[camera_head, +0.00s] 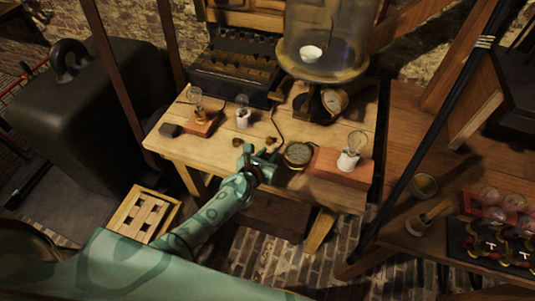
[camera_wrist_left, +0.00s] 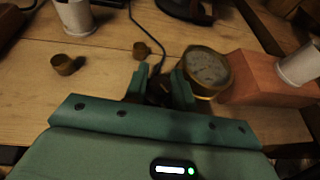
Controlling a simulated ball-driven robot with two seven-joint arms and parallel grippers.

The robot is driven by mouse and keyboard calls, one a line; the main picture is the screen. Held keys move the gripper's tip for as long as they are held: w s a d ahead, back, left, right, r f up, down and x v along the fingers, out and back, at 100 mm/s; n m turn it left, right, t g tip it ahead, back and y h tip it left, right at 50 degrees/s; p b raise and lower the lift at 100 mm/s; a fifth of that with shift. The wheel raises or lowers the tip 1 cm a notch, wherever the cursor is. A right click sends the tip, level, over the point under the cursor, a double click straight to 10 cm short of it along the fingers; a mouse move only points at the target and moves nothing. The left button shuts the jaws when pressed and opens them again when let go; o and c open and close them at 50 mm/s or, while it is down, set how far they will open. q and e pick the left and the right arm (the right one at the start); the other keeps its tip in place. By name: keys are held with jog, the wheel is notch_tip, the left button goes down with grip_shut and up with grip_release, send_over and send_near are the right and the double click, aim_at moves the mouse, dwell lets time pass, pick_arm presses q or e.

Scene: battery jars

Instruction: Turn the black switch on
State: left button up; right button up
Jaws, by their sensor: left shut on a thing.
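My left gripper (camera_head: 260,157) is at the front edge of the pale wooden table (camera_head: 220,152). In the left wrist view its two green fingers (camera_wrist_left: 159,86) are shut on a small dark thing, which I take to be the black switch (camera_wrist_left: 157,91). A thin dark cable runs to it from the back of the table. The fingers and shadow hide most of the switch, so its lever position cannot be told. A round brass gauge (camera_wrist_left: 207,70) lies just right of the fingers; it also shows in the head view (camera_head: 298,154). My right gripper is not in view.
A red-brown block (camera_head: 340,168) with a bulb stands right of the gauge. A bulb on a block (camera_head: 203,122), a white holder (camera_head: 243,117) and a glass bell jar (camera_head: 325,40) stand farther back.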

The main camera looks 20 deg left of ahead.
pick_arm(q)
jog(key=shift+a+m+h+p, duration=0.1)
jog(key=shift+m+h+p, duration=0.3)
jog(key=shift+m+h, duration=0.4)
jog(key=shift+m+g+h, duration=0.6)
jog(key=shift+m+h, duration=0.3)
jog(key=shift+h, duration=0.1)
jog(key=m+h, duration=0.1)
jog(key=m+g+h+b, duration=0.1)
jog(key=shift+f+m+g+h, duration=0.25)
jog(key=shift+m+g+h, duration=0.05)
jog(key=shift+h, duration=0.1)
jog(key=m+g+h+b, duration=0.2)
jog(key=m+g+b, duration=0.2)
jog(key=b, duration=0.1)
jog(key=m+g+h+b, duration=0.3)
jog(key=m+g+b, duration=0.1)
jog(key=b, duration=0.2)
jog(key=shift+f+m+g, duration=0.1)
jog(key=shift+m+g, duration=0.2)
jog(key=shift+r+m+g+b, duration=0.25)
jog(key=shift+m+g+b, duration=0.85)
jog(key=shift+g+b, duration=0.1)
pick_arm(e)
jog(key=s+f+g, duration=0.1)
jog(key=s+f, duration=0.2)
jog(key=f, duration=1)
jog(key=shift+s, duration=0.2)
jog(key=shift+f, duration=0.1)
